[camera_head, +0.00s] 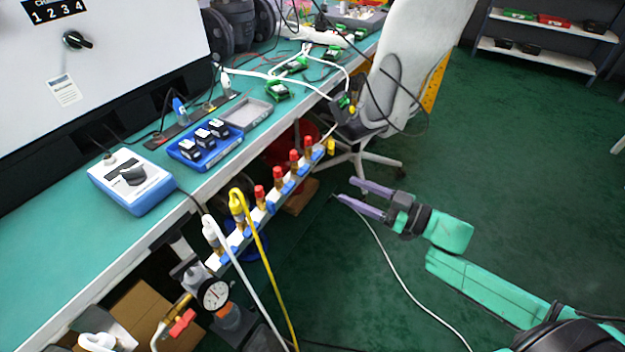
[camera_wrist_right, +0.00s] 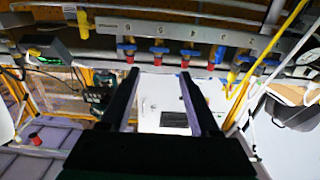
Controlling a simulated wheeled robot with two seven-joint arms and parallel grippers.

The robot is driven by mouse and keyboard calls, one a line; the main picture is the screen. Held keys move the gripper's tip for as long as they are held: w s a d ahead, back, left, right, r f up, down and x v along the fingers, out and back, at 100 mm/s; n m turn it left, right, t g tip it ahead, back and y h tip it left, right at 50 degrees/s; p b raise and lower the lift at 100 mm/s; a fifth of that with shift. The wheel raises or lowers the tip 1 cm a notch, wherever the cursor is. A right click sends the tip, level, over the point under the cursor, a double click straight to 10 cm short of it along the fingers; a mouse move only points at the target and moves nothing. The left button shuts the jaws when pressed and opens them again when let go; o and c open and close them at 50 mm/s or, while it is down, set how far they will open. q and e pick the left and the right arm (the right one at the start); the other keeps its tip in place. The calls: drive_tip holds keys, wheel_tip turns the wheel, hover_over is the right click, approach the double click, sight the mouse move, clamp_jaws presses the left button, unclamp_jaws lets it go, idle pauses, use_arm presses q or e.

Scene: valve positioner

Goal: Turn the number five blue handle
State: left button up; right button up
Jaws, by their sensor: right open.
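A pale manifold rail with several valves runs along the table's front edge in the head view. Each valve has a small blue handle on its front side. The number five blue handle (camera_head: 303,170) is the second from the far end, below a red-capped fitting (camera_head: 293,157). In the right wrist view the rail (camera_wrist_right: 175,29) carries faint numbers, and the number five handle (camera_wrist_right: 158,46) appears beyond and between my fingertips. My right gripper (camera_head: 346,190) is open and empty, to the right of the rail's far end, apart from the handle. My left gripper is not in view.
White and yellow hoses (camera_head: 262,255) hang from the two nearest valves. A pressure gauge (camera_head: 214,293) is at the rail's near end. An office chair (camera_head: 400,70) stands behind my gripper. A blue tray (camera_head: 205,146) sits on the table. Floor right of the rail is mostly clear.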

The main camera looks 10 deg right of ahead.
sight(306, 171)
drive_tip(key=b+x, duration=0.1)
drive_tip(key=x, duration=1)
drive_tip(key=shift+w+a+f, duration=0.15)
drive_tip(key=shift+w+a, duration=0.05)
drive_tip(key=shift+w, duration=0.05)
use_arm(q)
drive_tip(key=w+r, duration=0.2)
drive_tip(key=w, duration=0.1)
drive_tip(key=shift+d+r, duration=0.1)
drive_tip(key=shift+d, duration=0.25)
use_arm(e)
clamp_jaws()
